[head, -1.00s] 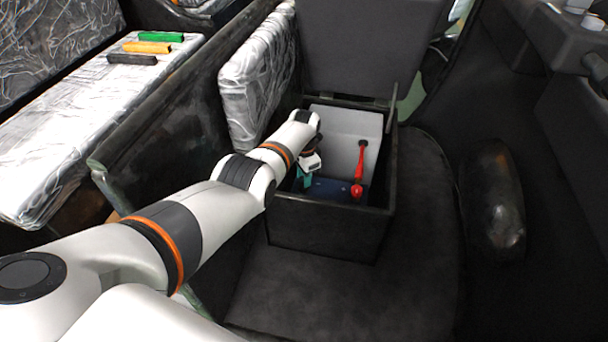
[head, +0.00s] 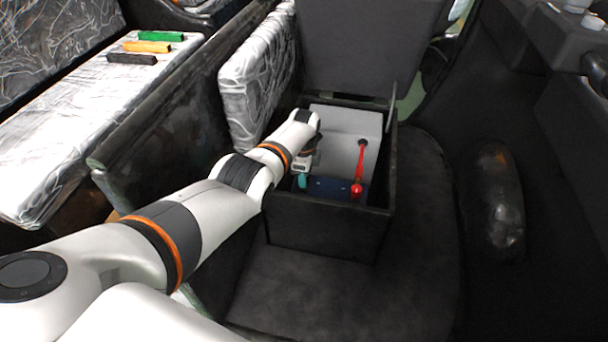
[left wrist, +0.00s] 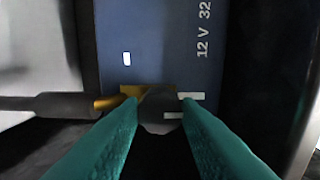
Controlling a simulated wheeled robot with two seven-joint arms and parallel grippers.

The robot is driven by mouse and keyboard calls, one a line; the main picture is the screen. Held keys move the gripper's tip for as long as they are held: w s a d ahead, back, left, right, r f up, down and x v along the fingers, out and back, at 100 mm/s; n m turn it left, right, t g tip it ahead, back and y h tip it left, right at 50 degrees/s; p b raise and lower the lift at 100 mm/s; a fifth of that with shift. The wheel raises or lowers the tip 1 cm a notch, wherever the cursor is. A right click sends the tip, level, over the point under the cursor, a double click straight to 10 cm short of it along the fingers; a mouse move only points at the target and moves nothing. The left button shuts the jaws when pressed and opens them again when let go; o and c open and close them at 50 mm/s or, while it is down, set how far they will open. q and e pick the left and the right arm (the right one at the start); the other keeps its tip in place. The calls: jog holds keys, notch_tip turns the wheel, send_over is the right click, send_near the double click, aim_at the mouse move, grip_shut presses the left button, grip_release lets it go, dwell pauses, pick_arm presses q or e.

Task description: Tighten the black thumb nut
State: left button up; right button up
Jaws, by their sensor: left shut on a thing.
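The black thumb nut (left wrist: 160,108) sits on a brass terminal (left wrist: 128,90) of a blue battery (left wrist: 170,50) in the left wrist view. A dark cable with a brass end (left wrist: 60,104) reaches the terminal from the left. My left gripper (left wrist: 160,115) has its teal fingers on both sides of the nut and is shut on it. In the head view my left gripper (head: 302,180) reaches down into the open black box, at the left end of the blue battery (head: 328,188). The nut is hidden in that view. My right gripper is not in view.
A red cable (head: 359,168) ends at the battery's right side. A pale grey block (head: 345,130) stands behind the battery. The box's front wall (head: 325,228) and raised lid bound the space. Green, orange and black bars (head: 132,59) lie on the silver seat.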

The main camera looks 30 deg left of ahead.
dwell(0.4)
pick_arm(q)
jog(key=o, duration=1)
